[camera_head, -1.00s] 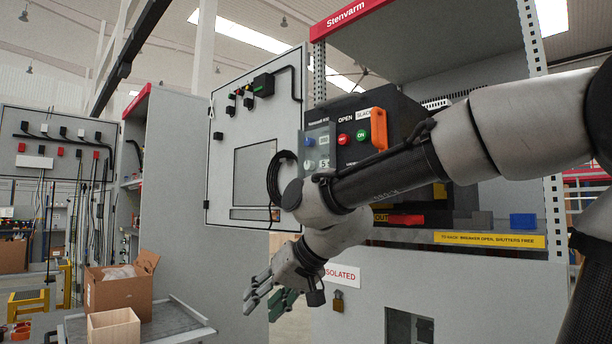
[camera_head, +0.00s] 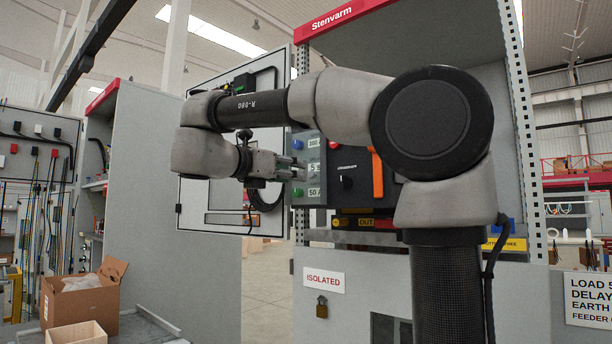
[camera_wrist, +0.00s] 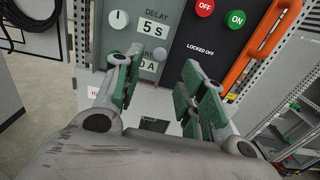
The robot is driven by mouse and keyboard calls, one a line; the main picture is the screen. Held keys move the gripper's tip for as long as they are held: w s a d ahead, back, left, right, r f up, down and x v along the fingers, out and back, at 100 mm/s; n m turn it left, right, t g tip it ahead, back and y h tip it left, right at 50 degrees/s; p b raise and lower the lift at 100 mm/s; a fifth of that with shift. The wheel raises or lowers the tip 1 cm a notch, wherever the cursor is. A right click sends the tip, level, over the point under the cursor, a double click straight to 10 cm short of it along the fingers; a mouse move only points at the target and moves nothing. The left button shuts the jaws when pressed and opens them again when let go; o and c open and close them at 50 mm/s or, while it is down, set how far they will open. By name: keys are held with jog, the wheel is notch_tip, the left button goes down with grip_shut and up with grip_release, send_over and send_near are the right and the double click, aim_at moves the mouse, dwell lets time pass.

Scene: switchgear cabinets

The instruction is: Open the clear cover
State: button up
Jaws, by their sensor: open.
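A grey relay panel (camera_head: 313,172) with dials and labels such as "5 s" stands on the left side of the dark breaker front; it also shows in the wrist view (camera_wrist: 117,45). I cannot make out the clear cover as a separate sheet over it. My gripper (camera_head: 298,166) is at the panel's left edge in the head view. In the wrist view its green-padded fingers (camera_wrist: 162,75) are apart, in front of the panel's lower part, with nothing between them. Contact cannot be told.
An orange handle (camera_head: 377,172) stands on the breaker front, right of the panel. The open cabinet door (camera_head: 207,195) is behind my wrist. An "ISOLATED" sign (camera_head: 323,280) and a padlock (camera_head: 321,308) are below. A cardboard box (camera_head: 82,300) stands at lower left.

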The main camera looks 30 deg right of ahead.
aim_at(310, 175)
jog(key=x, duration=0.7)
jog(key=shift+w+d, duration=0.1)
jog(key=shift+d, duration=0.15)
jog(key=shift+c, duration=0.5)
grip_shut()
